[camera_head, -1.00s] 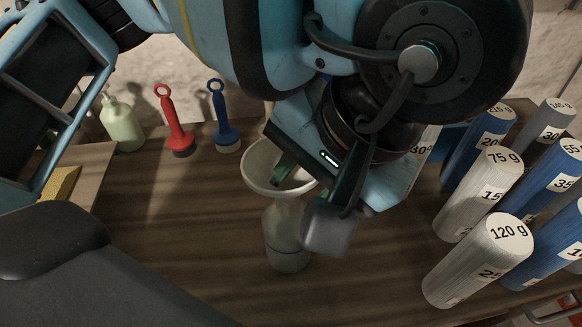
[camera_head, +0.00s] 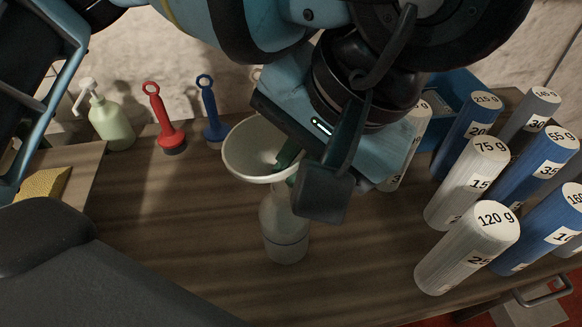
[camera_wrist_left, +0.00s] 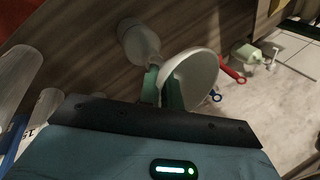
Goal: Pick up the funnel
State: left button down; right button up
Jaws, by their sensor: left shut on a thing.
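The funnel (camera_head: 245,150) is a wide off-white cone with a round rim, tilted in the head view. It also shows in the wrist view (camera_wrist_left: 195,75). My left gripper (camera_head: 293,172) is shut on the funnel near its narrow part, with the green finger pads (camera_wrist_left: 162,88) against it. A pale translucent bottle (camera_head: 285,235) stands upright on the table just below the funnel, and it shows in the wrist view (camera_wrist_left: 138,42). The gripper hides the funnel's lower end, so I cannot tell whether the spout is clear of the bottle neck. My right gripper is not in view.
Several labelled weight cylinders (camera_head: 470,243) stand on the right of the wooden table (camera_head: 190,240). A blue bin (camera_head: 452,92) is behind them. A pump bottle (camera_head: 110,122), a red tool (camera_head: 165,125) and a blue tool (camera_head: 212,115) stand at the back left. A yellow sponge (camera_head: 42,184) lies at left.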

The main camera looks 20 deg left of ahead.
pick_arm(q)
notch_tip(320, 180, up, 6)
jog(key=shift+r+p, duration=0.25)
jog(key=shift+p, duration=0.4)
jog(key=shift+r, duration=0.55)
